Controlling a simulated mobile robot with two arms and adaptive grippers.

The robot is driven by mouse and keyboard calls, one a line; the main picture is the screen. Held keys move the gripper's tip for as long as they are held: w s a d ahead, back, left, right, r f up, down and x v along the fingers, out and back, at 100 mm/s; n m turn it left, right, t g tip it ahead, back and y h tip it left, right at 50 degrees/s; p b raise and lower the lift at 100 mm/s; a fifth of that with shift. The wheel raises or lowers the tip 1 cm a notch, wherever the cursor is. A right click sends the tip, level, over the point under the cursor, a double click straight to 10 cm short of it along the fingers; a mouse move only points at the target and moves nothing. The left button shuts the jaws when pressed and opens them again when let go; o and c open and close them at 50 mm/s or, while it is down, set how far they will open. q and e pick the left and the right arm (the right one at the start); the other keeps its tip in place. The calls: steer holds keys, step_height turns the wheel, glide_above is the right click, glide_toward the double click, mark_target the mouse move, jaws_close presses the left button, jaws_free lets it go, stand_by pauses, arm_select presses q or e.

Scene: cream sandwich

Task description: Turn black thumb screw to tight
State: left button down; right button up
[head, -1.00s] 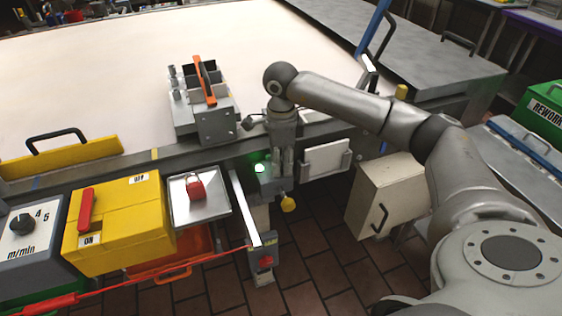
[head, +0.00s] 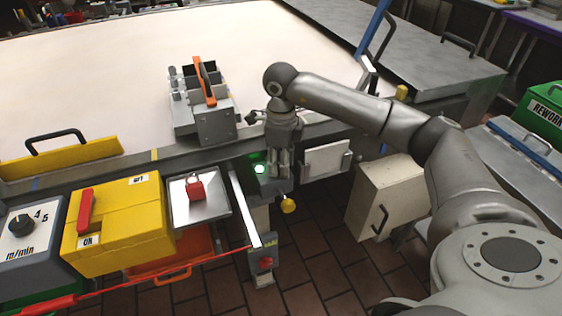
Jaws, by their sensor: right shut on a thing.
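My right gripper (head: 279,172) points down at the grey bracket beside the lit green lamp (head: 260,169), at the front edge of the belt. Its fingers are shut, and their tips cover what they hold. The black thumb screw is hidden there behind the fingers, so how far it is turned cannot be seen. My left gripper is not in view.
A metal block with an orange handle (head: 205,80) stands on the belt edge, left of my wrist. A yellow knob (head: 288,205) hangs just below the gripper. A tray (head: 211,212) with a red padlock (head: 195,188) and a yellow box (head: 118,228) lie left.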

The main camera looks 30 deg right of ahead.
steer(key=o, duration=1)
steer(key=shift+r, duration=0.25)
step_height(320, 180, up, 12)
steer(key=shift+f, duration=0.25)
